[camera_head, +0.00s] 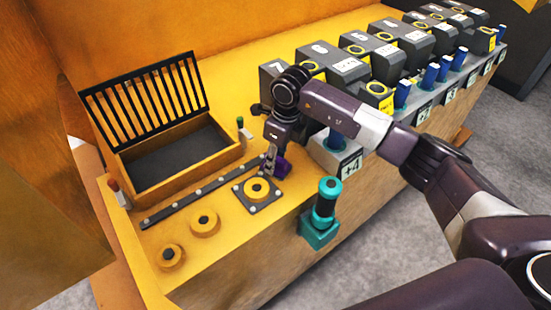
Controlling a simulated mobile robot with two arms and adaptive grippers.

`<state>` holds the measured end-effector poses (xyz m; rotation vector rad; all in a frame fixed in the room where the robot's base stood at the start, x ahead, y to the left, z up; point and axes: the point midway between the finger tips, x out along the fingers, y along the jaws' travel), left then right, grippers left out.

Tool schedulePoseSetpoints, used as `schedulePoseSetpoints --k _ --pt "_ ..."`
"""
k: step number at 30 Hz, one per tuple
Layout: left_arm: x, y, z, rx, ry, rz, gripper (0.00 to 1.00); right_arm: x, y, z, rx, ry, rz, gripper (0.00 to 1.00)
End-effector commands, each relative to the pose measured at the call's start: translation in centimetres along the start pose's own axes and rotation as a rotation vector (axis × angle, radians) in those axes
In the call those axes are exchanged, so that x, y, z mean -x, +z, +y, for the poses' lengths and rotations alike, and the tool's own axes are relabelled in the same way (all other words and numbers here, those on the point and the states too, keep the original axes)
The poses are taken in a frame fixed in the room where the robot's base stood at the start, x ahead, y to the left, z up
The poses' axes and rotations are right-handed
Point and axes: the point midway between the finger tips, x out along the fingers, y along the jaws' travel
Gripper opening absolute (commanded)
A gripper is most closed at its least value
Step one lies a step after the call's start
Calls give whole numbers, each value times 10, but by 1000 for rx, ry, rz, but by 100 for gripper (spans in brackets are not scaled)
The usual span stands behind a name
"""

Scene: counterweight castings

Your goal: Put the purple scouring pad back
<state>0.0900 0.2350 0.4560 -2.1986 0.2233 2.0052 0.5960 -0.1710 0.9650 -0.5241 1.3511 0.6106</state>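The purple scouring pad (283,168) shows at the fingertips of my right gripper (271,160), partly covered by a finger. The gripper points down and looks shut on the pad, low over the yellow deck. Whether the pad touches the deck is hard to tell. Just below it in the picture is a dark square plate (241,193) with a yellow ring. My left gripper is out of view.
An open tray with a slatted lid (134,166) stands at left. A dark strip (172,209) and yellow round bosses (205,225) lie in front. A teal holder with a cylinder (318,228) hangs on the front edge. Numbered grey castings (325,62) line the back right.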

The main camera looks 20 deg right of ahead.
Motion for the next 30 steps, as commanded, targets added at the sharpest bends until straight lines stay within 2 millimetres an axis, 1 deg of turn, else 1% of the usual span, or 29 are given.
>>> schedulePoseSetpoints --k 3,6,8,11,18,21,25,30 --pt "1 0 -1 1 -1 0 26 1 0 0 0 0 0 34" --pt "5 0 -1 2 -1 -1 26 5 1 0 0 0 0 34" --pt "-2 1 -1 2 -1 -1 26 9 1 -1 1 -2 -3 34" --pt "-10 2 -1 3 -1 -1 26 26 1 -1 2 -4 -5 34" --pt "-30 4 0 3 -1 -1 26 79 1 -1 2 -4 -6 34" --pt "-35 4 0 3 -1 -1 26 97 1 -1 0 -3 -4 34" --pt "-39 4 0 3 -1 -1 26 114 1 -1 0 -2 -1 34" --pt "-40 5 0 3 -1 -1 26 123 0 0 0 0 0 34"
